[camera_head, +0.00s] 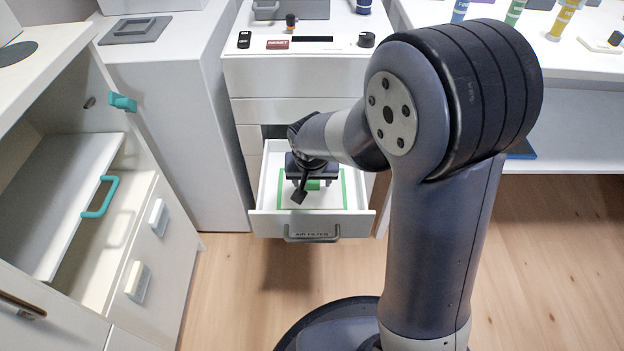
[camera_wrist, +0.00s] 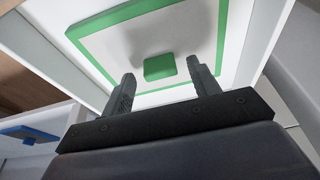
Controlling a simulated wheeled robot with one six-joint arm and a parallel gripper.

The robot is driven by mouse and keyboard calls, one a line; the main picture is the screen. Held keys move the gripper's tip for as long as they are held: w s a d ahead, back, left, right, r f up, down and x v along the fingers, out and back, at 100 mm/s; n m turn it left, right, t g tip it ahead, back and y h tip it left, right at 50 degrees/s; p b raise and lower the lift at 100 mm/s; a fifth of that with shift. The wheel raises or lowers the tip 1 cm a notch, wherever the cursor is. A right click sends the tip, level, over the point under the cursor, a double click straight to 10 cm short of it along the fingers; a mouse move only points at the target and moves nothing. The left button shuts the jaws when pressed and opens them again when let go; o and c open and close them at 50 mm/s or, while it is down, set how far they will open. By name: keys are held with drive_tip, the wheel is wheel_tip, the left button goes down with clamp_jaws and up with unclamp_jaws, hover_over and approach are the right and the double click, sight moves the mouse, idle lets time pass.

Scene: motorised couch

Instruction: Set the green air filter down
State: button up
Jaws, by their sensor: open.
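The green air filter is a white panel with a green border and a green block-shaped grip in its middle. It lies flat in the open drawer labelled AIR FILTER (camera_head: 312,228). The filter (camera_head: 345,203) is partly hidden by my gripper in the head view. In the wrist view the filter's green grip (camera_wrist: 159,67) shows beyond the fingertips. My gripper (camera_wrist: 160,85) is open, its two fingers apart, with nothing between them. In the head view my gripper (camera_head: 312,186) is over the drawer, above the filter's grip.
The drawer is pulled out from a white cabinet with a RESET button (camera_head: 278,44) on top. An open cabinet with a teal handle (camera_head: 100,197) stands at left. A white bench (camera_head: 580,90) with several coloured tubes is at right. The wooden floor (camera_head: 560,240) at right is clear.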

drive_tip(key=p+v, duration=0.3)
drive_tip(key=v, duration=0.7)
drive_tip(key=shift+r, duration=0.3)
drive_tip(key=shift+s, duration=0.15)
idle(0.5)
